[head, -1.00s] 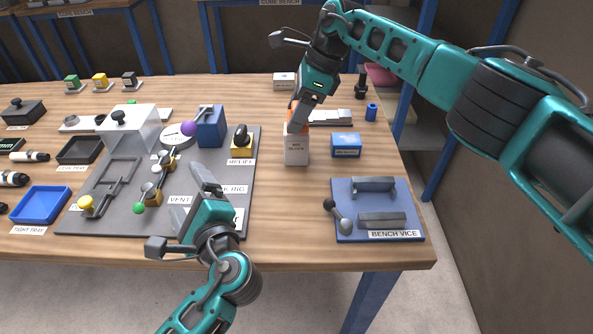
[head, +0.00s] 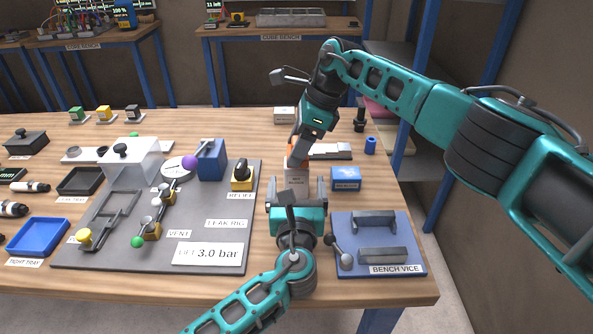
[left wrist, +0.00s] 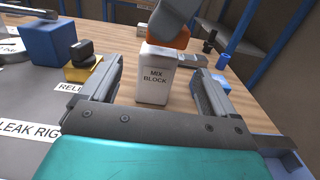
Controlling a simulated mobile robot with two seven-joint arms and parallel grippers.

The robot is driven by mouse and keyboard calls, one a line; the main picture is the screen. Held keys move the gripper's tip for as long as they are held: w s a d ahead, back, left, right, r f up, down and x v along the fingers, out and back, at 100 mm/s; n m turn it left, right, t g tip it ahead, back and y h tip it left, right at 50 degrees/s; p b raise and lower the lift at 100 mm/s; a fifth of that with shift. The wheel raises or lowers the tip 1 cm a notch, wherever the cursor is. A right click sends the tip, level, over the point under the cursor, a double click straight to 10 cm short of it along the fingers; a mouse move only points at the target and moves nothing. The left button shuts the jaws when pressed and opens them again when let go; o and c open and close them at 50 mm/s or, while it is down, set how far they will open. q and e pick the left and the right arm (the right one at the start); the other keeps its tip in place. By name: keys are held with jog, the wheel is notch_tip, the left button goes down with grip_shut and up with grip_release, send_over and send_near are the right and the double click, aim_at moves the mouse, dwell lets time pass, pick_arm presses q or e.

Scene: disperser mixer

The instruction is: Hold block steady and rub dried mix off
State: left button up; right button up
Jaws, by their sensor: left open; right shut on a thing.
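The mix block (head: 297,181), a pale upright block labelled MIX BLOCK, stands on the wooden table; it also shows in the left wrist view (left wrist: 154,82). My left gripper (head: 297,187) is open in front of the block. In the left wrist view its fingers point toward the block, one to each side, with gaps between. My right gripper (head: 298,150) is above the block, shut on an orange thing (left wrist: 180,40) at the block's top. Most of that orange thing is hidden, and I cannot tell whether it touches the block. I cannot make out dried mix.
A blue box (head: 346,179) stands close right of the block. The bench vice (head: 407,232) on its blue plate is at the front right. The grey leak rig board (head: 213,257), with valves and a yellow relief block (head: 242,180), lies to the left.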

aim_at(296, 178)
pick_arm(q)
jog(key=w, duration=0.6)
jog(key=shift+w, duration=0.3)
jog(key=c, duration=1)
jog(key=shift+c, duration=0.2)
dwell(0.6)
